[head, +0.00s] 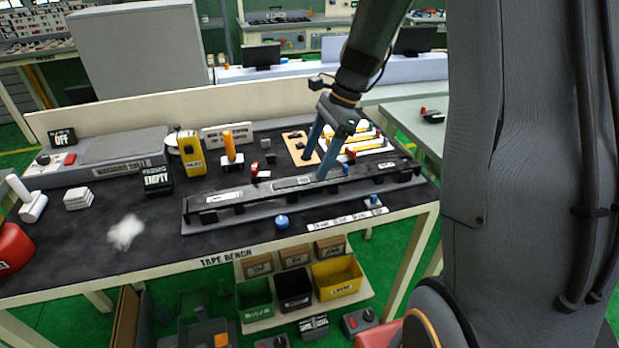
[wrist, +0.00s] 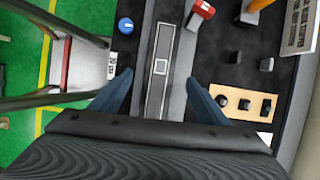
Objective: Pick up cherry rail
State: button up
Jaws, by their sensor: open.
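No cherry-red rail shows in either view. The only rail-like part is a long black rail (head: 235,196) with pale label plates, lying along a grey fixture on the tape bench. It runs up the middle of the wrist view (wrist: 157,100), with a framed grey plate on top. My gripper (head: 315,168) is open and points down over the rail's middle. In the wrist view, its two blue fingers (wrist: 159,77) stand apart on either side of the rail, with nothing gripped. Whether the fingertips reach below the rail's top is unclear.
A tan board (head: 297,148) with black knobs lies just behind the rail. A small red-topped block (head: 255,170), an orange-handled tool (head: 230,146) and a yellow device (head: 189,152) stand further left. A blue knob (head: 281,222) sits in front.

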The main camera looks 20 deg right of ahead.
aim_at(309, 179)
jog(key=shift+p+x, duration=0.3)
jog(key=shift+x, duration=0.8)
jog(key=shift+d+p+x, duration=0.15)
jog(key=shift+p+x, duration=0.35)
jog(key=shift+x, duration=0.85)
jog(key=shift+d+p+x, duration=0.2)
jog(key=shift+p+x, duration=0.25)
jog(key=shift+x, duration=0.95)
jog(key=shift+f, duration=0.1)
jog(key=c, duration=1.4)
